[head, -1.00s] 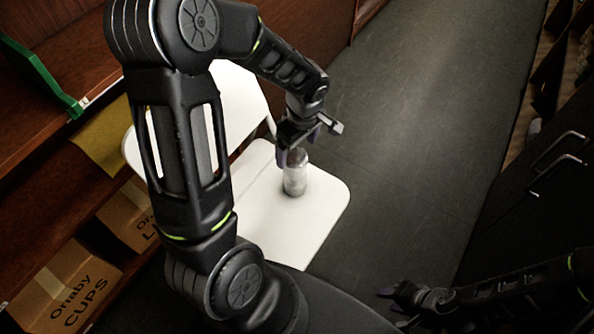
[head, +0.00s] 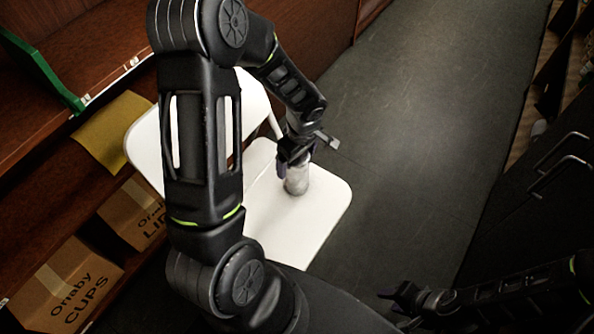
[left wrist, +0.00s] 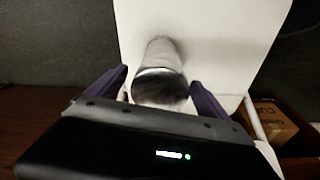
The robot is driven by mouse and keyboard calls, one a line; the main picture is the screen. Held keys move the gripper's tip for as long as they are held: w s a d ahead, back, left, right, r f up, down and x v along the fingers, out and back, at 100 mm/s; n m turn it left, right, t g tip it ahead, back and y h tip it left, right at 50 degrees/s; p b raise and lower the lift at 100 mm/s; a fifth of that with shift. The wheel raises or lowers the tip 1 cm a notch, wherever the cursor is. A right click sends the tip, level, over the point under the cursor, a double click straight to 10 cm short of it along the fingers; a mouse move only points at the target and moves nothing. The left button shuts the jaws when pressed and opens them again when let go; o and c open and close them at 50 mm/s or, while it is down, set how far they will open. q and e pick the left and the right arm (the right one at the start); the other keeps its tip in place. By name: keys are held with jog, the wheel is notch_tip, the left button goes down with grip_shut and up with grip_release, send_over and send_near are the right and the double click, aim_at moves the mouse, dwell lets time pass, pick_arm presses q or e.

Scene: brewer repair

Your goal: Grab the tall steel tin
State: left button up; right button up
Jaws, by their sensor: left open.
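The tall steel tin (head: 297,182) stands upright on the seat of a white chair (head: 318,222) in the head view. My left gripper (head: 296,160) is at the tin's top, reaching down from above. In the left wrist view the tin (left wrist: 160,75) lies between the two open purple fingers of my left gripper (left wrist: 160,88), with a gap at each side. The tin's upper part is partly hidden by the gripper in the head view. My right gripper (head: 396,296) is low at the right, far from the tin; its jaws are too dark to read.
A wooden shelf unit (head: 60,150) stands at the left, with cardboard boxes (head: 75,285) in it and a yellow cloth (head: 112,133) on it. The chair's white backrest (head: 148,150) rises left of the seat. Dark floor (head: 420,130) is clear to the right.

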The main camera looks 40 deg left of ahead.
pick_arm(q)
jog(key=shift+f, duration=0.65)
jog(key=shift+c, duration=0.3)
jog(key=c, duration=1.6)
